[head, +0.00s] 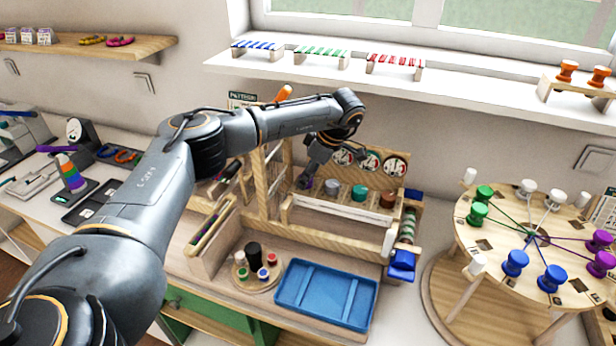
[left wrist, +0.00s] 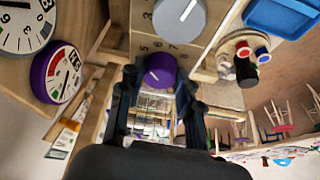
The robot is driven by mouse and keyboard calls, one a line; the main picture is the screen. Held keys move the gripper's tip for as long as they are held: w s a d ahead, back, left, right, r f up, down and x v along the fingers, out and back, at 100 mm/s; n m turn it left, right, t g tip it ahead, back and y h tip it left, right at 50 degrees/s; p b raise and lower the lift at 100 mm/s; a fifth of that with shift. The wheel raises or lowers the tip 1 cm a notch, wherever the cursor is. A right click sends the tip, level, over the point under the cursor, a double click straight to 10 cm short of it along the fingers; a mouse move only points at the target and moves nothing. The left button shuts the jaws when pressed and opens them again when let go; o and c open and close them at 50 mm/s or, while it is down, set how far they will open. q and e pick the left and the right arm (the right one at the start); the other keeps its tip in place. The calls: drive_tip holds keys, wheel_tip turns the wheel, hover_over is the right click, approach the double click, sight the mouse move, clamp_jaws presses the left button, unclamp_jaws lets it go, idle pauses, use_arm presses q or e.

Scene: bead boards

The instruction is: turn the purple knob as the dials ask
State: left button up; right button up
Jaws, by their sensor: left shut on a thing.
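The purple knob (left wrist: 160,70) sits on a wooden panel in the left wrist view, with printed numbers beside it and a pale pointer mark on its face. My left gripper (head: 307,178) is at the left end of the knob row, its fingers on either side of the purple knob and shut on it. The gripper mostly hides this knob in the head view. A purple-rimmed dial (left wrist: 62,73) with red and green zones shows in the left wrist view, near a grey-rimmed dial (left wrist: 26,24). My right gripper is not in view.
A grey knob (head: 332,187), a green knob (head: 359,193) and a brown knob (head: 387,200) stand right of my gripper. A blue tray (head: 326,294) lies in front. A round wooden table (head: 470,235) with coloured spools stands at right.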

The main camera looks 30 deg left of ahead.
use_arm(q)
drive_tip(key=shift+n+g, duration=0.6)
drive_tip(key=shift+n, duration=0.9)
drive_tip(key=o, duration=1.1)
drive_tip(key=shift+o, duration=0.2)
drive_tip(key=shift+w, duration=0.1)
drive_tip(key=v, duration=1.2)
drive_tip(key=shift+a, duration=0.15)
